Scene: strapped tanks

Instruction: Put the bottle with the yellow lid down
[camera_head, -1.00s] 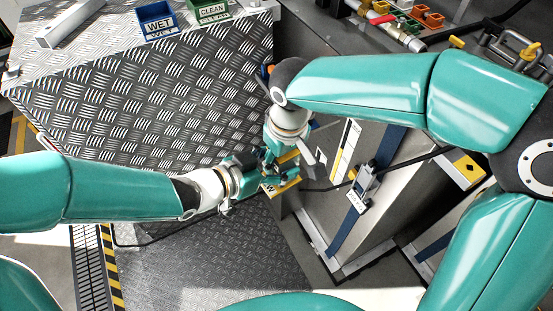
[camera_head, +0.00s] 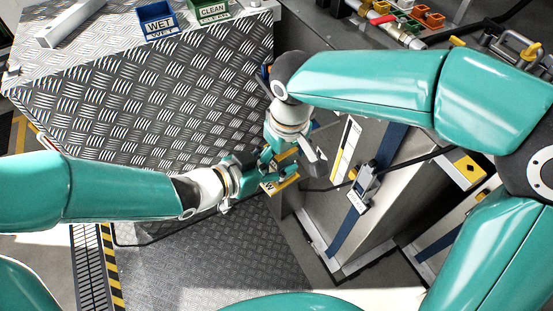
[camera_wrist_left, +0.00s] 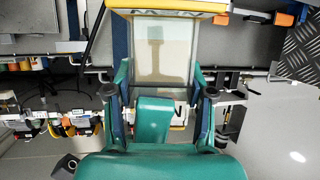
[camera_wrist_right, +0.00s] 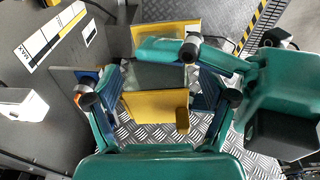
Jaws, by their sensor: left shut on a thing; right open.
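The bottle with the yellow lid is a clear, flat-sided vessel (camera_wrist_left: 160,62) with yellow parts and dark lettering. In the head view a yellow part of it (camera_head: 283,187) shows between my grippers, beside the front right corner of the plated bench. My left gripper (camera_head: 258,174) comes from the left and is shut on it. My right gripper (camera_head: 290,158) comes from above, its fingers apart. In the right wrist view the bottle's yellow part (camera_wrist_right: 155,106) lies between those open fingers, with the left gripper's teal finger crossing behind. Much of the bottle is hidden by the grippers.
The plated bench (camera_head: 150,110) fills the upper left, with a blue WET bin (camera_head: 157,21) and a green CLEAN bin (camera_head: 208,12) at the back. A grey tank with a blue strap (camera_head: 345,235) stands close on the right. Plated floor (camera_head: 215,265) is open below.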

